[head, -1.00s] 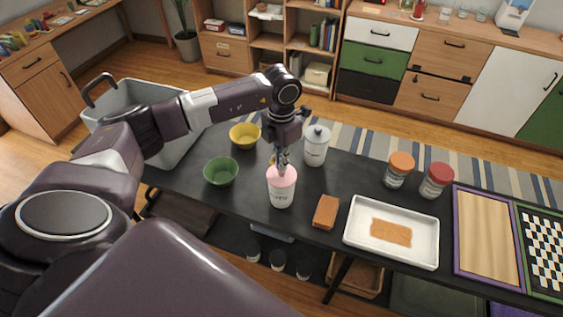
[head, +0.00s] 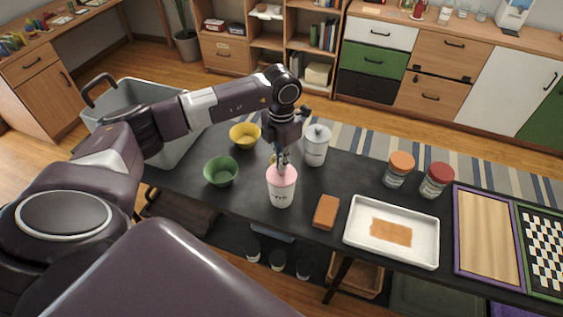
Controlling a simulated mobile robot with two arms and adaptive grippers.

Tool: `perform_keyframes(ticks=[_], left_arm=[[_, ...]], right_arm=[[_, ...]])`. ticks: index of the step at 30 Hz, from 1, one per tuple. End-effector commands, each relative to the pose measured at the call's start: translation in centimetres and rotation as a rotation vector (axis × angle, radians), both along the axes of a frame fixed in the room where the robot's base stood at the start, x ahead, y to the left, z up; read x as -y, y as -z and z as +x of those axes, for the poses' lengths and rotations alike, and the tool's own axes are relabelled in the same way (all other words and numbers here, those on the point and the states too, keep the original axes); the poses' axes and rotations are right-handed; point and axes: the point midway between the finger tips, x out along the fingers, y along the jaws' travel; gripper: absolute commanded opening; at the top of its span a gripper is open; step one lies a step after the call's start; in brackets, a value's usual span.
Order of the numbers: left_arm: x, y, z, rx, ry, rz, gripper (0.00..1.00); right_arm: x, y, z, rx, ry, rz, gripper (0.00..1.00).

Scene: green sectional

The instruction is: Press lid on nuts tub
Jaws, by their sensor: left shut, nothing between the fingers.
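The nuts tub (head: 281,195) is a white tub with small dark lettering, standing upright on the dark table. A pink lid (head: 283,176) sits on its top; I cannot tell whether it is fully seated. My left gripper (head: 282,167) points down from above, shut and empty, with its fingertips at or just above the middle of the lid. The far edge of the lid is partly hidden by the fingers. My right gripper is not in view.
A white lidded canister (head: 316,146) stands close behind right of the tub. A green bowl (head: 221,171) and yellow bowl (head: 245,135) are to the left. An orange-brown block (head: 326,212) and white tray (head: 350,237) are to the right, with two jars (head: 437,181) (head: 399,171) behind.

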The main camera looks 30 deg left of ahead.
Motion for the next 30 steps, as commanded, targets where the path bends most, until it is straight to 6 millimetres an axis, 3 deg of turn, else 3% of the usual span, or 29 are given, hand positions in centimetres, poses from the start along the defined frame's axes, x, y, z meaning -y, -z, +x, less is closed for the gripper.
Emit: perform_keyframes(ticks=[8,30], left_arm=[[0.0,-0.6,-0.1,-0.002,0.0,0.001,0.0],[0.0,-5.1,0.0,0.0,0.0,0.0,0.0]], right_arm=[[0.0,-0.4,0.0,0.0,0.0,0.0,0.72],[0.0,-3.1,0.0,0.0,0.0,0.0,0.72]])
